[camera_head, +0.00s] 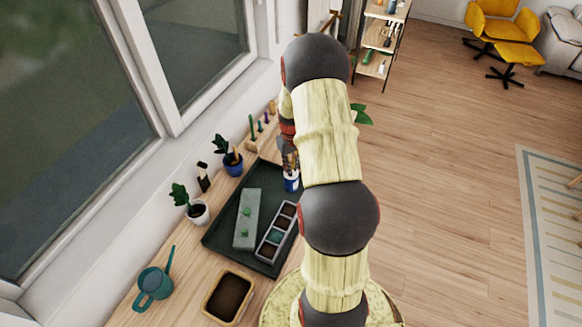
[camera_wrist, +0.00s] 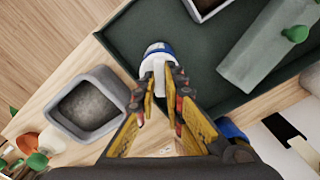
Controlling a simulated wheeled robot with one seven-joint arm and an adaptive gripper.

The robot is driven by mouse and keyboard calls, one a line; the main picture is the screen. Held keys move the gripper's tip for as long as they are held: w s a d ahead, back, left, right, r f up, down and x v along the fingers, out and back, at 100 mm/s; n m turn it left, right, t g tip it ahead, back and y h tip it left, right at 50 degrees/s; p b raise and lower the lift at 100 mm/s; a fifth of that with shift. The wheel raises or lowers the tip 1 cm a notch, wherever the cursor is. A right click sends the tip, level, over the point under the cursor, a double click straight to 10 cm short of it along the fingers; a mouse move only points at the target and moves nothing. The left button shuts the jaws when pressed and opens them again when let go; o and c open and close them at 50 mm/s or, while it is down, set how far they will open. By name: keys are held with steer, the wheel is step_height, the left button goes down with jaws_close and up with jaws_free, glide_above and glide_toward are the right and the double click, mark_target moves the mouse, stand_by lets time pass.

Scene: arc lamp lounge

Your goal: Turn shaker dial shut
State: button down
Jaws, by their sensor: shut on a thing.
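The shaker, a small white and blue container, shows in the wrist view (camera_wrist: 157,58) between the tips of my gripper (camera_wrist: 158,92). In the head view the shaker (camera_head: 292,184) stands at the right edge of the dark green tray (camera_head: 222,246), with my gripper (camera_head: 290,160) right above it. My gripper's yellow fingers are shut on the shaker's near end. The dial itself cannot be made out, and its setting is hidden by the fingers.
A grey lidded box (camera_head: 247,215) and a seed tray (camera_head: 277,232) lie in the tray. A square grey pot (camera_wrist: 90,103) stands close by on the wooden bench. Potted plants (camera_head: 196,211), a teal watering can (camera_head: 153,284) and a soil box (camera_head: 228,296) stand around it.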

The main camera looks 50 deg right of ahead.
stand_by(0.5)
steer(key=m, duration=0.4)
steer(key=shift+m, duration=2.5)
steer(key=c, duration=1.9)
jaws_free()
step_height(320, 180, up, 12)
